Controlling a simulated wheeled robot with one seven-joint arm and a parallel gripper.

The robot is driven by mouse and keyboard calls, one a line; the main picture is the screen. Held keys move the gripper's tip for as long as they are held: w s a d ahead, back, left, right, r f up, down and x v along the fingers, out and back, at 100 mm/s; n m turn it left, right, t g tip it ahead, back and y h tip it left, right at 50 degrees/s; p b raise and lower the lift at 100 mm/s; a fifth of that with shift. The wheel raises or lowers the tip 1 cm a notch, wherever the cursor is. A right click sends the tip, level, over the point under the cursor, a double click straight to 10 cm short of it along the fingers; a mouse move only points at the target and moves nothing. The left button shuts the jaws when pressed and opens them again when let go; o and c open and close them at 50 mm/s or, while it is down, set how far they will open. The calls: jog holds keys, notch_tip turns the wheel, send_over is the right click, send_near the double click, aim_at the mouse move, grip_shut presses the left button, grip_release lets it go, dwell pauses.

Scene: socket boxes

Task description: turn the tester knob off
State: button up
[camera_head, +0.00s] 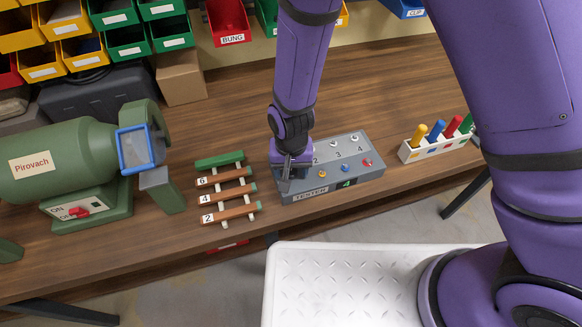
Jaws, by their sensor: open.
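The tester (315,187) is a grey box on the wooden bench, labelled TESTER on its front. Its top shows the numbers 2, 3 and 4, small white posts, and yellow, blue and red pieces. A small dark display (346,184) on its front shows a green 4. My gripper (285,184) points down at the tester's left end, over or beside it, with its jaws open. Whether it touches the box cannot be told. I cannot make out the knob; my gripper covers the left part of the tester.
Left of the tester lies a rack (227,191) with numbered wooden bars and a green bar. A green grinder (75,160) stands further left. A white holder (436,145) with coloured pegs stands at right. Colored bins and a cardboard box (181,78) are behind.

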jog(key=c, duration=0.9)
jog(key=shift+c, duration=0.2)
jog(key=shift+n, duration=0.4)
jog(key=n, duration=0.5)
jog(key=shift+n, duration=0.4)
jog(key=n, duration=0.5)
jog(key=shift+n, duration=0.3)
jog(key=o, duration=0.9)
